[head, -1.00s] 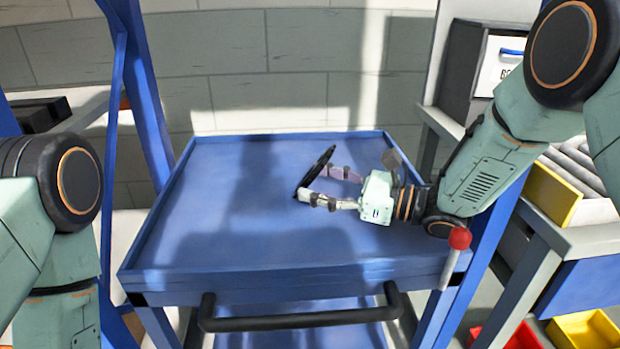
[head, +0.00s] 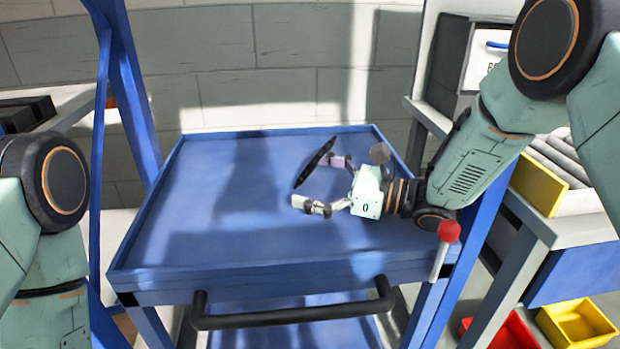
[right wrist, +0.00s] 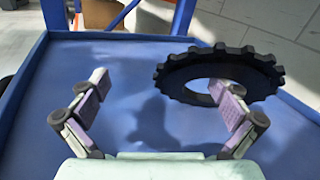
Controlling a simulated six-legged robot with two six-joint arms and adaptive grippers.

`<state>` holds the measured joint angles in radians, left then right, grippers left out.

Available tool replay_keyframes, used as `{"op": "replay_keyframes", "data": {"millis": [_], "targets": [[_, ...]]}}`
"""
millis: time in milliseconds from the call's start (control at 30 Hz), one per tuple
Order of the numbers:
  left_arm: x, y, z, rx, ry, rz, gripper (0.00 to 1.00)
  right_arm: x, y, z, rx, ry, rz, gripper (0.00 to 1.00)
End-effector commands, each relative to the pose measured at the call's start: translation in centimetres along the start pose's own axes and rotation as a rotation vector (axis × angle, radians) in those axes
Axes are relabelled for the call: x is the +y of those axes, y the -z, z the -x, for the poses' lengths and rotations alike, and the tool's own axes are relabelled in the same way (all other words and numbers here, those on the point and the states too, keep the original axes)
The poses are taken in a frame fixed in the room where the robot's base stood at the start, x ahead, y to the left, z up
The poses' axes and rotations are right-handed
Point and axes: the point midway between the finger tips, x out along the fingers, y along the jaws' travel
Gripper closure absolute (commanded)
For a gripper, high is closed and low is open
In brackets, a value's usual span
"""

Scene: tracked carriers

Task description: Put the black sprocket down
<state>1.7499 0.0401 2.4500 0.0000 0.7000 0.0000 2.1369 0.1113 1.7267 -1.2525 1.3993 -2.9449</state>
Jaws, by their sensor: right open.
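The black sprocket (head: 314,163) is a toothed ring seen nearly edge-on and tilted above the blue tray top of the carrier (head: 220,235). In the right wrist view, the sprocket (right wrist: 222,66) shows its teeth and open centre, behind the right-hand finger, which overlaps the ring. I cannot tell whether that finger touches it. My right gripper (head: 318,182) is open, its fingers spread apart; the right wrist view also shows the gripper (right wrist: 158,82) with nothing clamped between its fingers. Shadow lies on the tray below. My left arm is at the left edge; its gripper is out of view.
The tray has a low raised rim and a black handle (head: 295,316) in front. A red-knobbed lever (head: 449,231) stands at its right front corner. Blue posts rise beside it. Yellow and red bins (head: 578,323) sit at lower right. The tray's left half is clear.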

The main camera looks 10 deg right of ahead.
Motion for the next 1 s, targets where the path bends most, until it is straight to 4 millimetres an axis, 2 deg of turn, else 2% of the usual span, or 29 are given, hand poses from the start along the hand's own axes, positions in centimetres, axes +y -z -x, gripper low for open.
{"op": "replay_keyframes", "data": {"millis": [167,400,600,800,1000], "targets": [[0.0,0.0,0.0,0.000,0.000,0.000,0.60,-0.2,-1.1,-0.1,-0.003,0.000,0.005,0.00],[0.0,0.0,0.0,0.000,0.000,0.000,0.60,-1.0,-5.6,-0.1,-0.005,0.001,0.007,0.00],[0.0,0.0,0.0,0.000,0.000,0.000,0.60,-1.5,-8.6,-0.2,-0.003,0.000,0.005,0.00],[0.0,0.0,0.0,0.000,0.000,0.000,0.60,-1.7,-9.9,-0.2,-0.001,0.000,0.002,0.00],[0.0,0.0,0.0,0.000,0.000,0.000,0.60,-1.7,-9.9,-0.2,-0.001,0.000,0.001,0.00]]}}
